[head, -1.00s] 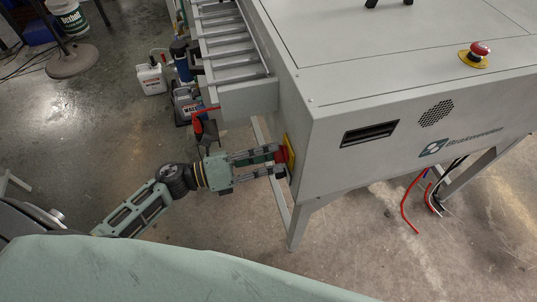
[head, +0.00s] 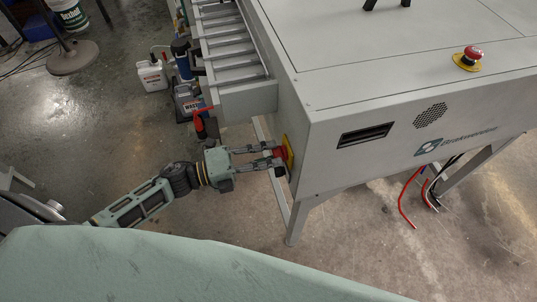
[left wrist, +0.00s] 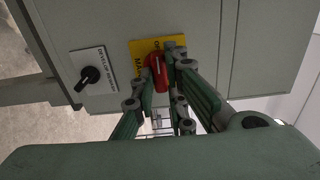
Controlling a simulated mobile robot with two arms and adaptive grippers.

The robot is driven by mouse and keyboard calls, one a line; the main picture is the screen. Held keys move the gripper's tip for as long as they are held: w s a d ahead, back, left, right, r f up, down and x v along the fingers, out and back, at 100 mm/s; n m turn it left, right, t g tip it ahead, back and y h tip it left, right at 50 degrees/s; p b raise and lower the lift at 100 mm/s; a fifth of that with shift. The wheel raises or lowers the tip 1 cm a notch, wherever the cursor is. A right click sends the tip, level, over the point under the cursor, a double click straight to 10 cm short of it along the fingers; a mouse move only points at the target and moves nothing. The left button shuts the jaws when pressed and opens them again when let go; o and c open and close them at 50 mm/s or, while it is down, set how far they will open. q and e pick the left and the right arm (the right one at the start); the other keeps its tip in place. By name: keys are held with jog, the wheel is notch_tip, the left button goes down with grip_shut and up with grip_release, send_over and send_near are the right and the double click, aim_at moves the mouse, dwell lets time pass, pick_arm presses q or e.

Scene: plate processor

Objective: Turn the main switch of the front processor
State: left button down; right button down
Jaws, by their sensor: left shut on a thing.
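The grey front processor (head: 350,190) fills the right of the head view. Its main switch is a red knob on a yellow plate (head: 289,152) on the side panel. In the left wrist view the red knob (left wrist: 157,72) sits on the yellow plate (left wrist: 171,44), tilted a little from vertical. My left gripper (head: 277,160) is at the switch, its fingers shut on the red knob from both sides. The fingers partly cover the knob and the plate's lettering. My right gripper is in neither view.
A red emergency button (head: 473,55) is on top of the processor. A white jug (head: 152,76) and red cables (head: 408,198) are on the floor.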

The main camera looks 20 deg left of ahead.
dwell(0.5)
pick_arm(q)
jog(key=c, duration=1.8)
grip_release()
jog(key=shift+o, duration=0.2)
jog(key=v, duration=1.2)
